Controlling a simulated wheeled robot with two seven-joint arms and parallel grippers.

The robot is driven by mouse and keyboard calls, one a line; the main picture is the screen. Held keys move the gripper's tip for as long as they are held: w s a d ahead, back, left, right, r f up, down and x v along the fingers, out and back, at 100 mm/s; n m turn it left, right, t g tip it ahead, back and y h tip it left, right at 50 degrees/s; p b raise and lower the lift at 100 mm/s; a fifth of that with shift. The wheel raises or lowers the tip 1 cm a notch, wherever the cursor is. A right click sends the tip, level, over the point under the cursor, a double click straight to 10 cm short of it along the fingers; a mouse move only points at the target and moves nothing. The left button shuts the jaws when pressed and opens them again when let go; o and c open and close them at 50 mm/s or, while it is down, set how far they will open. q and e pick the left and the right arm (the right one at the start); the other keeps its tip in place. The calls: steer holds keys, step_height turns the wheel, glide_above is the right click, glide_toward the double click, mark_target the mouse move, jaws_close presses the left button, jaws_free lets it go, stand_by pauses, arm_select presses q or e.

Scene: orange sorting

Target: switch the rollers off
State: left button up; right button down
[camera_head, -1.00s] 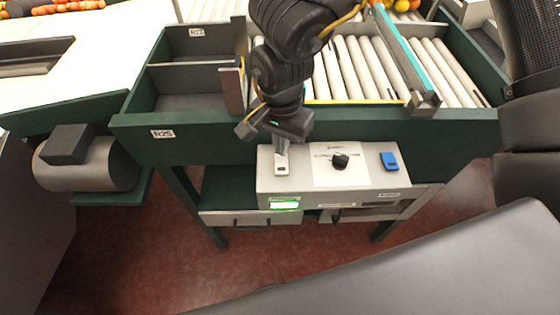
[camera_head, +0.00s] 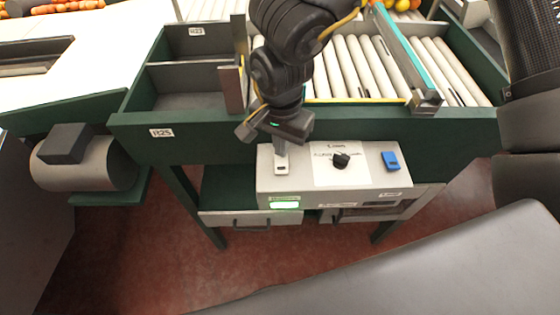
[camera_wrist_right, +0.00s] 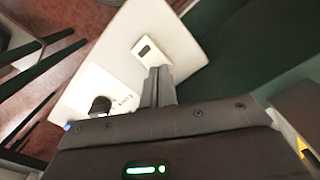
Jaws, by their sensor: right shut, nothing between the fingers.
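The control box (camera_head: 300,185) is pale grey and fixed to the front of the green sorting table. On its top are a white rocker switch (camera_head: 281,168) at the left, a black knob (camera_head: 341,160) on a white label in the middle, and a blue switch (camera_head: 391,160) at the right. A green light (camera_head: 285,205) glows on its front. My right gripper (camera_head: 281,150) is shut and empty, pointing down at the white switch. In the right wrist view the fingertips (camera_wrist_right: 158,72) are close beside the white switch (camera_wrist_right: 146,50); I cannot tell whether they touch. My left gripper is not in view.
The grey rollers (camera_head: 360,65) lie behind the table's green front wall (camera_head: 330,128). Bins stand to the left, one labelled R25 (camera_head: 161,132). Drawers (camera_head: 250,219) hang below the box. A grey motor (camera_head: 85,165) is at the left.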

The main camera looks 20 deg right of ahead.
steer(key=shift+f+b, duration=0.4)
steer(key=shift+f, duration=0.15)
steer(key=shift+r, duration=0.15)
steer(key=shift+r+p, duration=2.45)
steer(key=shift+r, duration=1)
